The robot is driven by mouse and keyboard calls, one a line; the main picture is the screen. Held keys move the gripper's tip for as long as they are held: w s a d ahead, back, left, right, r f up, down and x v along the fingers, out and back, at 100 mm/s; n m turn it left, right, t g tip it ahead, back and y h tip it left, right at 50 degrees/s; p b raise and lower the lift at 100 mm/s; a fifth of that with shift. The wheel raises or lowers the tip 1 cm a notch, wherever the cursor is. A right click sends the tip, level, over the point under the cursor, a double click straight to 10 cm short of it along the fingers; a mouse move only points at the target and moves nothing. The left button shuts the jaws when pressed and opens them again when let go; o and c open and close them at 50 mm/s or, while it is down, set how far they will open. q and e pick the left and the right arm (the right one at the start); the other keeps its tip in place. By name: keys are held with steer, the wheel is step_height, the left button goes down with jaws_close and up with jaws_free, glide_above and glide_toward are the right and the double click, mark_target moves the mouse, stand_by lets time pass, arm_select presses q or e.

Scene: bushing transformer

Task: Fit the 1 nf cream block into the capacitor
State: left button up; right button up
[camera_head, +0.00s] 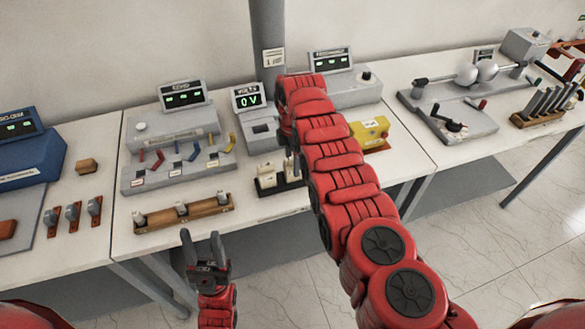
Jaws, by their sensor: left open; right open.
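Two small cream blocks stand in a dark holder near the front edge of the middle table; the left one (266,176) is clearer, the right one (291,168) is partly behind my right arm. Their labels are too small to read, so I cannot tell which is 1 nf, nor which thing is the capacitor. My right gripper (291,146) is above and behind these blocks, mostly hidden by its own wrist; it is open and no block shows in it. My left gripper (202,236) is open and empty, in front of the table edge, fingers pointing up in the picture.
A wooden rack (160,217) with several pegs lies at the front edge. Behind it stands a grey unit with coloured levers (176,168). A small meter (262,136) is left of my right arm, a yellow box (375,131) right of it. The right table holds a sphere device (466,76).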

steer(key=shift+f, duration=0.15)
jaws_close()
stand_by(0.4)
stand_by(1.0)
